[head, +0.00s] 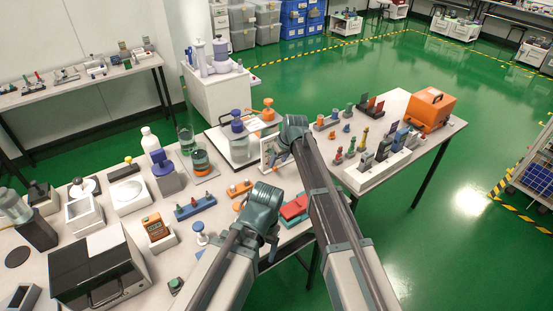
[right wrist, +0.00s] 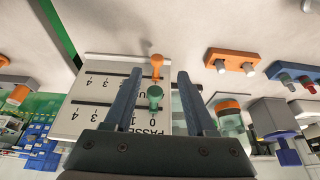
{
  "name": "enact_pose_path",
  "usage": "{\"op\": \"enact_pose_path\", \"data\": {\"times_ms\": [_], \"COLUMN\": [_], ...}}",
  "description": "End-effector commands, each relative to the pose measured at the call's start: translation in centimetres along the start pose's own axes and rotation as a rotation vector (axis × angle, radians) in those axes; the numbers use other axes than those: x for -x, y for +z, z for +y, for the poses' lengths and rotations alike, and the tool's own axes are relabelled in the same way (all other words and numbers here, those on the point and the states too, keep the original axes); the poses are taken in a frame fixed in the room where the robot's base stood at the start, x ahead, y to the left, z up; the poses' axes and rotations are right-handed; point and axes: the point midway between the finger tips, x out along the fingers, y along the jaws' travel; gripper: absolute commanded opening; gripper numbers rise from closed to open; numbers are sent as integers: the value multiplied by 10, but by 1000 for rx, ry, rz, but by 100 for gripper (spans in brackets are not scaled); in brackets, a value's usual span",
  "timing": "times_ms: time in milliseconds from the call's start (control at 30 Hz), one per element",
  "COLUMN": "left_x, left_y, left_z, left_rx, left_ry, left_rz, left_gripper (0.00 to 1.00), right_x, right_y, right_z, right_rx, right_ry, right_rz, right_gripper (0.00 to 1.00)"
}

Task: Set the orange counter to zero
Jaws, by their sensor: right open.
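In the right wrist view, a white counter board (right wrist: 85,122) shows upside down, with rows of black numbers and a word reading PASSED. An orange peg (right wrist: 157,66), the orange counter, stands on it, with a green peg (right wrist: 154,96) just below in the picture. I cannot tell which number the orange peg marks. My right gripper (right wrist: 160,78) is open, with its fingers apart either side of the pegs; contact is not clear. In the head view the board (head: 267,152) is partly hidden by my right wrist (head: 290,130). My left arm end (head: 262,205) is lower; its fingers are hidden.
A two-knob orange block (head: 240,188), a blue block (head: 195,207) and a red case (head: 293,208) lie close by. An orange-lidded jar (head: 201,162) and a blue-topped device (head: 165,172) stand left. An orange case (head: 430,108) is at the far right.

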Motion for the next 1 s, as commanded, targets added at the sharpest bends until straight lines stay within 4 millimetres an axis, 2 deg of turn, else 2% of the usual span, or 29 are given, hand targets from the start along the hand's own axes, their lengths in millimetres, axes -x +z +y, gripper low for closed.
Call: {"op": "enact_pose_path", "data": {"times_ms": [33,433,600,1000], "left_x": [16,71,78,77], "left_y": [1,4,5,4], "left_z": [-2,-7,-8,-7], "left_rx": [0,0,0,0], "left_ry": [0,0,0,0], "left_rz": [0,0,0,0], "left_gripper": [75,75,75,75], "right_x": [17,77,85,84], "right_y": [-2,-1,0,0], "right_z": [0,0,0,0], "right_rx": [-1,0,0,0], "right_ry": [0,-1,-1,-1], "right_rz": [0,-1,-1,-1], "right_gripper": [56,56,56,56]}}
